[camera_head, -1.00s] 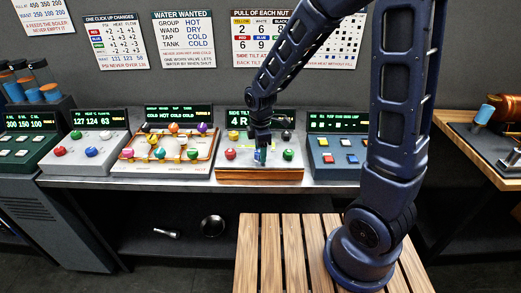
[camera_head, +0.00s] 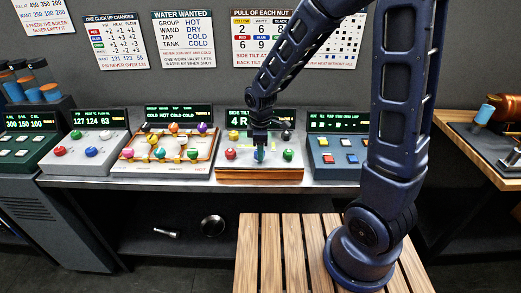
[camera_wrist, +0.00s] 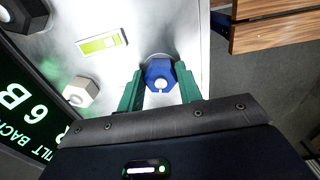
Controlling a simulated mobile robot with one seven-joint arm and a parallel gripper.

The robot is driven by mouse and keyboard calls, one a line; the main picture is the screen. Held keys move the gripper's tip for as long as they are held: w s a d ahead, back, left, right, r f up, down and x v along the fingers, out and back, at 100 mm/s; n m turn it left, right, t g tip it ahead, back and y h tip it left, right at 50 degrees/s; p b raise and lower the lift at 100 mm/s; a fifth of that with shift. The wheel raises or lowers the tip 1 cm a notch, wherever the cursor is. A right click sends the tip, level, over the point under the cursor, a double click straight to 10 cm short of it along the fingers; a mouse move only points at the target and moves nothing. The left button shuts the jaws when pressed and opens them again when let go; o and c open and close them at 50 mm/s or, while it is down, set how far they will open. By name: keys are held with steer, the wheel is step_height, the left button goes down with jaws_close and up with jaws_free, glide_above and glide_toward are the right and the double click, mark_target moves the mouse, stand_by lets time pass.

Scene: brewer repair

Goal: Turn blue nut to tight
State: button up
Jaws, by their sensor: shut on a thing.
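The blue nut (camera_wrist: 160,78) is a hexagonal knob with a pale centre on the white panel of the tilt station. In the wrist view it sits between the two green fingers of my gripper (camera_wrist: 160,88), which are shut on it. In the head view my gripper (camera_head: 260,150) points down over the panel, and only a bit of blue shows at its tip. The station's display (camera_head: 240,122) is partly hidden by my arm. In the wrist view the display (camera_wrist: 30,110) reads in part "TILT BAC" and "6 B".
A red nut (camera_head: 231,154) and a green nut (camera_head: 288,155) flank my gripper. A white nut (camera_wrist: 80,91), a black nut (camera_wrist: 22,15) and a level vial (camera_wrist: 102,43) are near in the wrist view. Other panels stand both sides, one with coloured buttons (camera_head: 327,159).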

steer(key=m, duration=0.3)
steer(key=shift+m, duration=0.4)
steer(key=m, duration=0.3)
steer(key=shift+s+m, duration=0.1)
steer(key=shift+m, duration=0.2)
steer(key=m, duration=0.3)
steer(key=shift+a+m, duration=0.1)
steer(key=shift+m, duration=2.1)
steer(key=o, duration=1)
steer(key=shift+s, duration=0.1)
step_height(320, 180, up, 11)
